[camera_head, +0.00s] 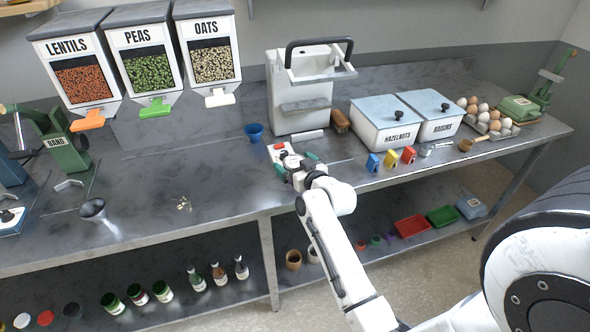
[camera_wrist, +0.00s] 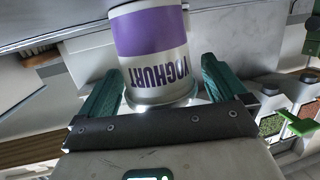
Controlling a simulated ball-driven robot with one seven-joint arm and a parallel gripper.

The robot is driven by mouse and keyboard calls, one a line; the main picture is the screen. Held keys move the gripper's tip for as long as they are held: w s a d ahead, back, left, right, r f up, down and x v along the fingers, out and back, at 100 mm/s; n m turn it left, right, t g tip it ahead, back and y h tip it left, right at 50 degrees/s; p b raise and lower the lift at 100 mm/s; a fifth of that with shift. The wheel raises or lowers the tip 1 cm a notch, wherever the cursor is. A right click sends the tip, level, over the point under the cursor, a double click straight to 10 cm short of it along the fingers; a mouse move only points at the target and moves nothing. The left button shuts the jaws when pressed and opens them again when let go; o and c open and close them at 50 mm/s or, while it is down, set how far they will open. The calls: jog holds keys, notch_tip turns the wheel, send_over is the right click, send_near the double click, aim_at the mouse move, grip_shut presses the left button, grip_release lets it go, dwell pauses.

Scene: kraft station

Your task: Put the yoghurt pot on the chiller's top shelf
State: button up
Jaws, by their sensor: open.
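The yoghurt pot (camera_wrist: 152,42) is white with a purple band and the word YOGHURT, upside down in the wrist view. It lies between the two green fingers of my gripper (camera_wrist: 160,70), which are open on either side of it. In the head view my gripper (camera_head: 295,164) is at the worktop, in front of the white machine with a dark handle. I cannot clearly make out the pot in the head view. I cannot identify a chiller or its top shelf in either view.
A white device with a red part (camera_head: 281,150) is close beside my gripper. A blue cup (camera_head: 254,132) stands behind left, and the white machine (camera_head: 302,110) behind. Small coloured packs (camera_head: 391,158) and the hazelnuts bin (camera_head: 383,128) are at right. The worktop (camera_head: 150,185) is mostly clear at left.

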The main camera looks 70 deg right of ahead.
jog(key=shift+c, duration=0.4)
jog(key=c, duration=0.9)
jog(key=shift+c, duration=0.6)
jog(key=shift+r, duration=0.15)
